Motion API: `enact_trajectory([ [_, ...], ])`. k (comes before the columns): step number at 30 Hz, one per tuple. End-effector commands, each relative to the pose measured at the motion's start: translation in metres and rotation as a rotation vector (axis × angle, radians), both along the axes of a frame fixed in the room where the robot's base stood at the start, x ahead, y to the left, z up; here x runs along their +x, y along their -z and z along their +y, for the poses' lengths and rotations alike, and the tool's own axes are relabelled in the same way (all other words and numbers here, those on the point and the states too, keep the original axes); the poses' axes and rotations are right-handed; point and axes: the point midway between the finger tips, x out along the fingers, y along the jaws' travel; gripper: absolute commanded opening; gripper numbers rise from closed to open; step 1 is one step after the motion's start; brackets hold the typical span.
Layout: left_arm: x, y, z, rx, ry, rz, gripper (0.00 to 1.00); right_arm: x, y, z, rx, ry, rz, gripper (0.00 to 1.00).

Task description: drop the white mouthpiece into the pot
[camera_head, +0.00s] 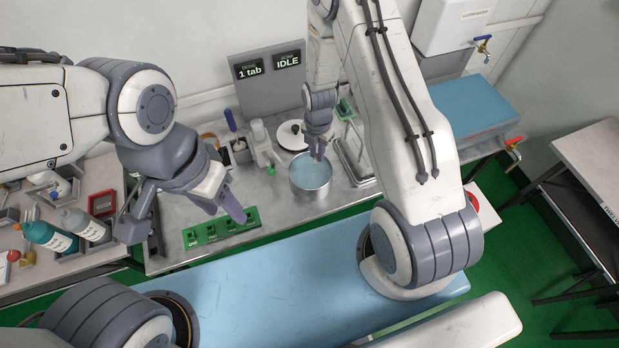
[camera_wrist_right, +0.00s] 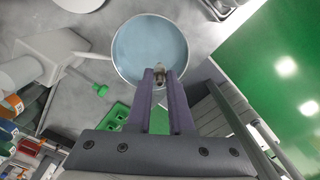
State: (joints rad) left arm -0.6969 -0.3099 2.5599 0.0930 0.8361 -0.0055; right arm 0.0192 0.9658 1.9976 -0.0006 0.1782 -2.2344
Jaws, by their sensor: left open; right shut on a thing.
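The pot (camera_head: 311,189) is a round metal vessel with a pale blue inside, standing on the metal bench. In the right wrist view the pot (camera_wrist_right: 135,45) lies right under and beyond the fingertips. My right gripper (camera_head: 318,154) is above the pot, pointing down. In the wrist view my right gripper (camera_wrist_right: 160,76) is shut on a small pale piece, the mouthpiece (camera_wrist_right: 160,69), which shows over the pot's opening near its rim. Most of the mouthpiece is hidden between the fingers. My left gripper (camera_head: 236,206) is open and empty, above the bench's front by the green tray.
The green tray (camera_head: 222,230) lies on the bench left of the pot. A white round lid (camera_head: 292,134) lies behind the pot, and a metal tray (camera_head: 355,155) sits to its right. A white device (camera_head: 262,145) stands to its left. A display panel (camera_head: 268,75) stands behind.

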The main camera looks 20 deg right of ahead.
Motion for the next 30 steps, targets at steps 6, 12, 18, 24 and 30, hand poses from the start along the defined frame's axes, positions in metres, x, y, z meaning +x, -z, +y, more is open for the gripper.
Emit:
enact_trajectory([
  [6,0.0,0.014,0.0,0.0,-0.002,0.0,0.5,0.0,0.018,0.0,0.0,-0.006,0.001,0.0],
  [12,0.0,0.032,0.0,0.0,-0.005,0.0,0.5,0.0,0.042,0.0,0.0,-0.004,0.0,0.0],
  [18,0.0,0.043,0.0,0.0,-0.007,0.001,0.5,0.0,0.059,0.0,0.0,-0.004,0.0,0.0],
  [24,0.0,0.043,0.0,0.0,-0.008,0.001,0.5,0.0,0.059,0.001,0.0,-0.003,-0.001,0.0],
  [30,0.0,0.043,0.0,0.0,-0.008,0.001,0.5,0.0,0.059,0.0,0.0,-0.003,0.0,0.54],
])
